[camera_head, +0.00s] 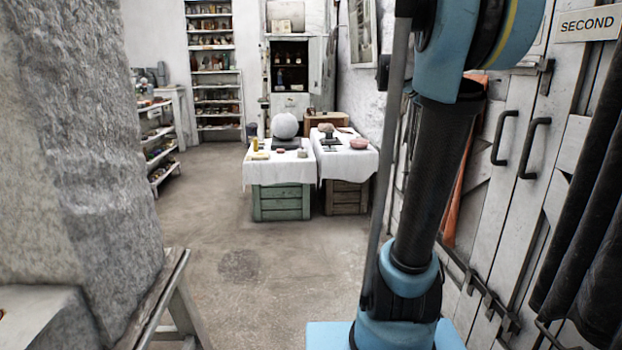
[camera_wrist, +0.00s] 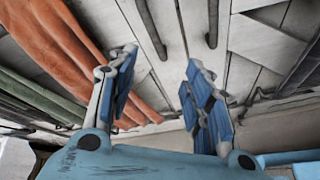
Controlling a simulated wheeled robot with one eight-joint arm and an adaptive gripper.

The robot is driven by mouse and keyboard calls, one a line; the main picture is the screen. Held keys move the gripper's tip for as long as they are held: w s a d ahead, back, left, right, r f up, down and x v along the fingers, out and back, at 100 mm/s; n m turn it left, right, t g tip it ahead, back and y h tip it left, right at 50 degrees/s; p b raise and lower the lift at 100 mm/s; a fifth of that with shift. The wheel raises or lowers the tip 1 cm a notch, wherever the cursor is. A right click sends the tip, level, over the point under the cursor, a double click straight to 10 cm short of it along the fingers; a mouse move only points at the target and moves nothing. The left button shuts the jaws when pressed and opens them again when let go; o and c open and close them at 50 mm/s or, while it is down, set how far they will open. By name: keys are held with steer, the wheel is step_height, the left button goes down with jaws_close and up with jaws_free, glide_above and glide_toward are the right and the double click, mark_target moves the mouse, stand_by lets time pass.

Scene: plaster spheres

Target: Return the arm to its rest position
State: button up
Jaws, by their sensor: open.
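My arm (camera_head: 425,185) stands upright at the right of the head view, with its upper joint cut off by the top edge. My gripper (camera_wrist: 160,75) shows in the wrist view with its two blue-padded fingers spread apart and nothing between them. Behind the fingers are pale wooden boards with dark handles (camera_wrist: 152,28). An orange cloth (camera_wrist: 75,50) hangs to the left of the fingers. My gripper is out of sight in the head view.
White double doors (camera_head: 515,165) stand close at the right. A rough stone pillar (camera_head: 85,130) and a wooden trestle (camera_head: 165,290) are near at left. Two cloth-covered crates, green (camera_head: 282,203) and brown (camera_head: 345,198), stand ahead, bearing a plaster sphere (camera_head: 285,126). The middle floor is clear.

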steer(key=s+a+f+m+y, duration=0.4)
steer(key=s+a+f, duration=0.4)
steer(key=f, duration=0.4)
steer(key=s+a+f+m+y, duration=0.4)
steer(key=s+a+f, duration=0.5)
steer(key=f, duration=0.3)
steer(key=s+a+f+m+y, duration=0.4)
steer(key=s+a+f, duration=0.4)
steer(key=f, duration=0.4)
steer(key=shift+s+a+m+y, duration=0.4)
steer(key=shift+a+m, duration=0.1)
steer(key=shift+a, duration=0.35)
steer(key=shift+f, duration=0.1)
steer(key=shift+w+f, duration=0.2)
steer(key=shift+w, duration=0.3)
